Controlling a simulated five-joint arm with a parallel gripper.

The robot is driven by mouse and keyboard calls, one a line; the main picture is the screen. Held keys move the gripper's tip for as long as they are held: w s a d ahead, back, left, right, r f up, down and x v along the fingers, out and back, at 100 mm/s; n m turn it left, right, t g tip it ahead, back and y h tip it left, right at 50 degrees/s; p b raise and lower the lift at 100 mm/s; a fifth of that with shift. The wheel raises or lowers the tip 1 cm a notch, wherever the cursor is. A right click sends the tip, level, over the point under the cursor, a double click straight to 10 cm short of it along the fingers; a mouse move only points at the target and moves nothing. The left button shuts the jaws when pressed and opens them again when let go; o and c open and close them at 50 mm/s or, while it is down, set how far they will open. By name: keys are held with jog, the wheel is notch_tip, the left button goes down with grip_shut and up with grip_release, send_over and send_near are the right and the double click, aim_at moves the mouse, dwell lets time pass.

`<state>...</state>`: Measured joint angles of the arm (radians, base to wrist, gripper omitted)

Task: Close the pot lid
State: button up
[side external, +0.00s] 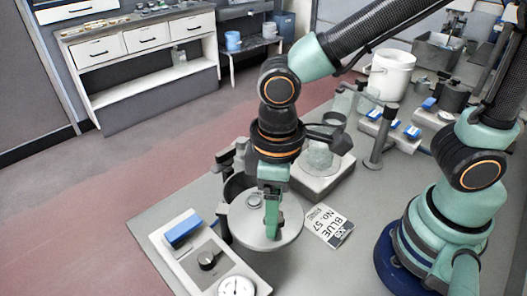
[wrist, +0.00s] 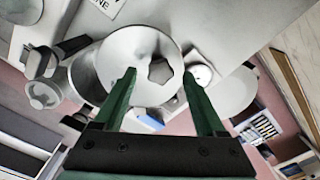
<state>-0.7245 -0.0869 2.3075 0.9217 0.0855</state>
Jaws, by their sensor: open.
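The pot (side external: 226,222) is a dark grey vessel on the bench, partly hidden by its lid and my arm. The lid (side external: 285,230) is a pale grey disc with a small knob (side external: 254,200). It lies across the pot's right side, and part of the pot's dark inside shows at the left. In the wrist view the lid (wrist: 115,50) fills the upper middle, with the angular knob (wrist: 160,70) near its centre. My gripper (side external: 272,230) is over the lid. In the wrist view my gripper (wrist: 160,78) is open, its fingers either side of the knob; contact cannot be told.
A control box (side external: 190,262) with a blue switch, a black knob and a dial stands at the front left. A printed card (side external: 328,225) lies right of the lid. A square pale block (side external: 322,178) is behind it. A white bucket (side external: 390,75) stands farther back.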

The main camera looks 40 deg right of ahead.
jog(key=shift+f, duration=0.55)
grip_shut()
jog(key=shift+r, duration=0.1)
dwell(1.0)
